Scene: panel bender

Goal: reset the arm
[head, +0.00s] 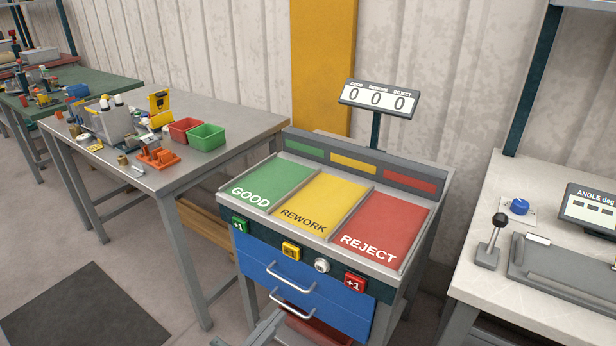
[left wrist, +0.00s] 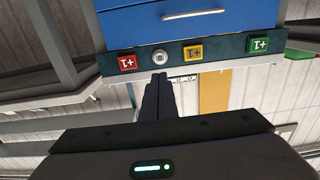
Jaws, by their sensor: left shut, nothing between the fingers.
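My left gripper (left wrist: 159,78) is shut and empty in the left wrist view, its two dark fingers together. The fingertips appear just beside the white round button (left wrist: 159,57) on the sorting station's front strip; whether they touch it I cannot tell. That view is upside down. In the head view a grey part of my arm shows at the bottom edge, in front of the station's blue drawers (head: 318,292). My right gripper is in neither view.
The sorting station has green GOOD, yellow REWORK and red REJECT (head: 385,228) areas, all empty. Its display (head: 378,98) reads 0 0 0. A steel table (head: 222,120) with bins stands left; a bench (head: 535,190) with a lever (head: 492,240) stands right. Open floor lies at lower left.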

